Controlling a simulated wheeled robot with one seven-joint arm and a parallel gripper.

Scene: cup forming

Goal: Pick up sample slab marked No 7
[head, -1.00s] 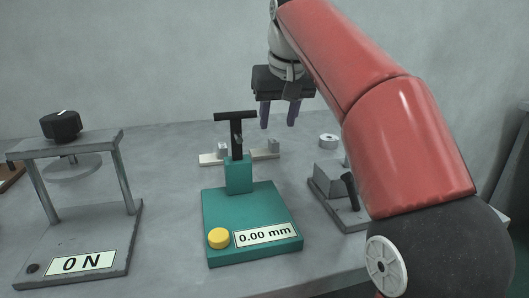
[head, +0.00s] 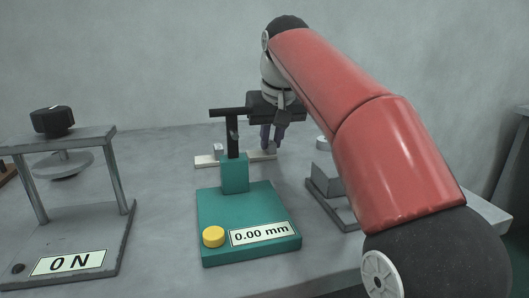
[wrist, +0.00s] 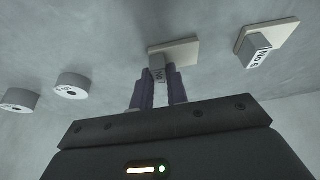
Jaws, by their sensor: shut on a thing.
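My gripper (head: 271,143) is lowered at the back of the table, its purple fingers shut on a small grey slab. In the wrist view the held slab (wrist: 159,74) stands between the fingers, with "No" on its face; its number is too small to read surely. It is at a pale plate (wrist: 182,51); whether it still touches the plate is unclear. A second grey slab (wrist: 257,51) with a "No" label stands by another pale plate (wrist: 278,33). In the head view this second slab (head: 219,149) is left of my gripper.
The green thickness gauge (head: 249,205) reading "0.00 mm" stands in front of my gripper. A grey press (head: 75,225) reading "0 N" is at left. A grey device (head: 327,185) is at right, partly behind my arm. Two pale cylinders (wrist: 70,86) (wrist: 20,100) stand beside the plates.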

